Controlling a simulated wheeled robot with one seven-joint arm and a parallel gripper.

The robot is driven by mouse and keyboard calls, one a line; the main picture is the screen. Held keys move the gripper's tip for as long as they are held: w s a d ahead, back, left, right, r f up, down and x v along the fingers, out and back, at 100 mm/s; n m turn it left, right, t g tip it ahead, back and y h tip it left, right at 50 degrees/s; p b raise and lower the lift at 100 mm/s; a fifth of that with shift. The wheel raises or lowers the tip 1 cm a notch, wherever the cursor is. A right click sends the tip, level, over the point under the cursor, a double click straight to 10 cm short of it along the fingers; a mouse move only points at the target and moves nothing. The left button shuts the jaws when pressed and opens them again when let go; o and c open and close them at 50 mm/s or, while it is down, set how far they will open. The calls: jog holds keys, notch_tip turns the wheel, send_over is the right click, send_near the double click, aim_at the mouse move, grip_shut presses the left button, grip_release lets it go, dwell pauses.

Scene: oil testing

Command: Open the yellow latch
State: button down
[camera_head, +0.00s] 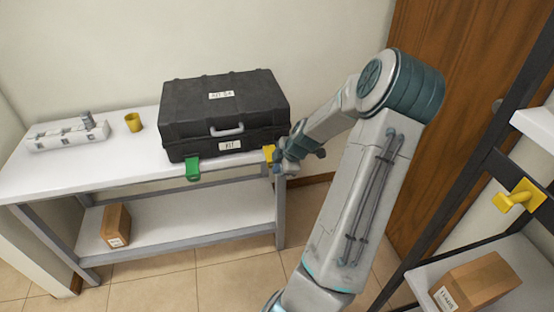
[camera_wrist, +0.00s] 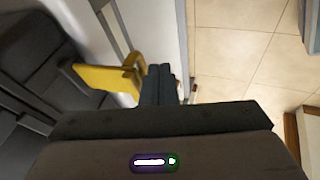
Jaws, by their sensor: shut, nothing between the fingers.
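The black case (camera_head: 225,108) stands closed on the white table, with a grey handle on its front. The yellow latch (camera_head: 268,153) is at the right of the case's front, partly hidden behind my gripper (camera_head: 277,166). In the wrist view the yellow latch (camera_wrist: 105,78) sticks out beside the dark case (camera_wrist: 62,58). There my gripper (camera_wrist: 160,72) has its fingers together, close to the right end of the latch. I cannot tell whether they touch it. The green latch (camera_head: 193,168) hangs at the left of the case's front.
A yellow cup (camera_head: 133,122) and a grey-white device (camera_head: 68,134) stand left on the table (camera_head: 130,170). A cardboard box (camera_head: 116,225) is on the lower shelf. At the right are a rack with a yellow handle (camera_head: 519,196) and a cardboard box (camera_head: 476,283). Floor in front is clear.

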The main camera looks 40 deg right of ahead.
jog(key=shift+w+f+b, duration=0.1)
jog(key=shift+f+b, duration=0.3)
jog(key=shift+f, duration=0.25)
dwell(0.3)
jog(key=shift+r+p, duration=0.6)
jog(key=shift+r, duration=0.2)
jog(key=s+a+r+p, duration=0.2)
jog(key=s+r, duration=0.4)
jog(key=s, duration=0.5)
jog(key=shift+s+r+p, duration=0.2)
jog(key=shift+s+p, duration=0.1)
jog(key=shift+p, duration=0.25)
